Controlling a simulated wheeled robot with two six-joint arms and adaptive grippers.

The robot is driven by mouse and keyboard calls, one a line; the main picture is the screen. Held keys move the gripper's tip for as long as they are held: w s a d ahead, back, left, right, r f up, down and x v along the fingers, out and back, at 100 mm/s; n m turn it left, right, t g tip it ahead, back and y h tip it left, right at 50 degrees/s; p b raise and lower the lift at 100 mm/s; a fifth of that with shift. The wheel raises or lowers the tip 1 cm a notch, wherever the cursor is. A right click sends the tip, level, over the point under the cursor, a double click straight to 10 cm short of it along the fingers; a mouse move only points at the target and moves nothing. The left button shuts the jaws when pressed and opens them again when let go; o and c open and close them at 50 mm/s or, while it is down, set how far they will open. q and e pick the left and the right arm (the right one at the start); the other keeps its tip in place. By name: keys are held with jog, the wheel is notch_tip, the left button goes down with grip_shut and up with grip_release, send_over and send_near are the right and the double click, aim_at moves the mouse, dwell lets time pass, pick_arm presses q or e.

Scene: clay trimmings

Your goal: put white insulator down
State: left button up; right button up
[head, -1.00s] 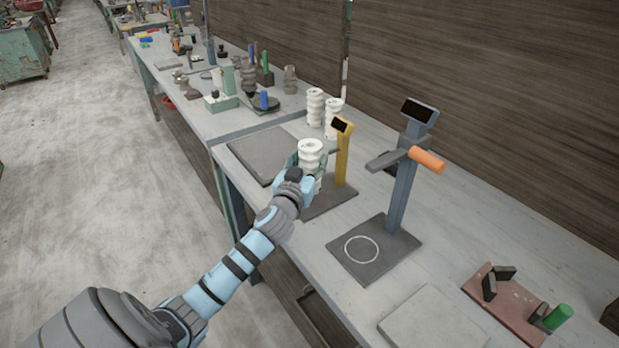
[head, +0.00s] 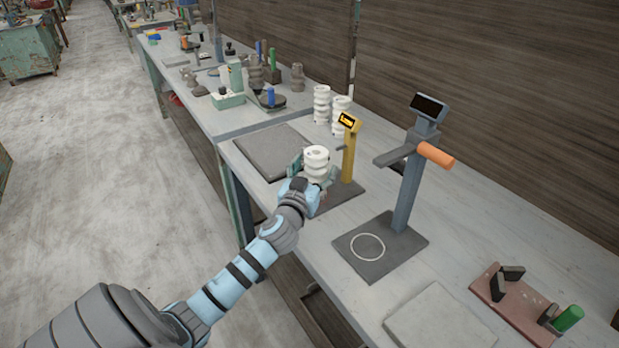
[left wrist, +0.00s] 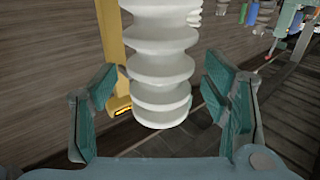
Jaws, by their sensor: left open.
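The white ribbed insulator (head: 316,158) stands upright at the dark base plate (head: 345,192) of the yellow stand (head: 349,155); its foot is hidden behind my gripper in the head view. My left gripper (head: 312,172) is open around it, one finger on each side. In the left wrist view the insulator (left wrist: 160,65) stands between the teal finger pads of my left gripper (left wrist: 160,88), with gaps on both sides. The yellow stand's small display is lit. My right gripper is not in view.
Two more white insulators (head: 321,104) (head: 341,112) stand behind the yellow stand. A grey slab (head: 268,150) lies to its left. A taller grey stand (head: 408,185) with an orange handle (head: 436,154) is at right. A reddish fixture (head: 510,300) lies at the front right.

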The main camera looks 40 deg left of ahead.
pick_arm(q)
jog(key=v, duration=1.1)
jog(key=shift+s, duration=0.15)
